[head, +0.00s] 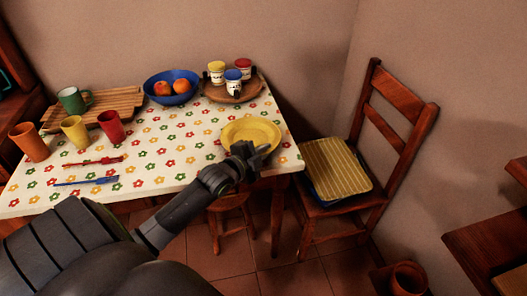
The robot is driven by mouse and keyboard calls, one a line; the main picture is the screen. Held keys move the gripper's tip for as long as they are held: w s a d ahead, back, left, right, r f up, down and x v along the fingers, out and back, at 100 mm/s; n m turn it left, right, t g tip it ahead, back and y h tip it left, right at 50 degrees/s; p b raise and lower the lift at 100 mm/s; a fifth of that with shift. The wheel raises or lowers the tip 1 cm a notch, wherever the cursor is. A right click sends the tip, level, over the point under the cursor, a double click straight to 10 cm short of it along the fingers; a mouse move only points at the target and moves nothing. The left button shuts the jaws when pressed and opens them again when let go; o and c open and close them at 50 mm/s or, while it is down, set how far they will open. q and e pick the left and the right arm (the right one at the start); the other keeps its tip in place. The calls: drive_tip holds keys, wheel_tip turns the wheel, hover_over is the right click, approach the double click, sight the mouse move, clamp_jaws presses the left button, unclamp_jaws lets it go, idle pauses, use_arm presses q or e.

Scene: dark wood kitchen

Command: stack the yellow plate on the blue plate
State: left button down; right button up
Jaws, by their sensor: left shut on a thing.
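The yellow plate (250,131) is at the right end of the table, near its front right corner. My left gripper (252,154) is at the plate's near rim and shut on it. The jaws hide a small part of that rim. I cannot tell whether the plate touches the cloth or is slightly raised. I see no separate blue plate. A blue bowl-like dish (172,99) with orange fruit in it stands at the back of the table. My right gripper is not in view.
A round wooden tray (212,97) with lidded jars stands behind the plate. Cups, a wooden board (128,97), and red and blue cutlery are on the left of the flowered tablecloth (165,152). The cloth's middle is clear. A chair (387,150) with a cushion stands to the right.

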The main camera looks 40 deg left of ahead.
use_arm(q)
drive_tip(key=shift+f+b, duration=0.35)
drive_tip(key=c, duration=1.6)
unclamp_jaws()
drive_tip(key=shift+r, duration=0.15)
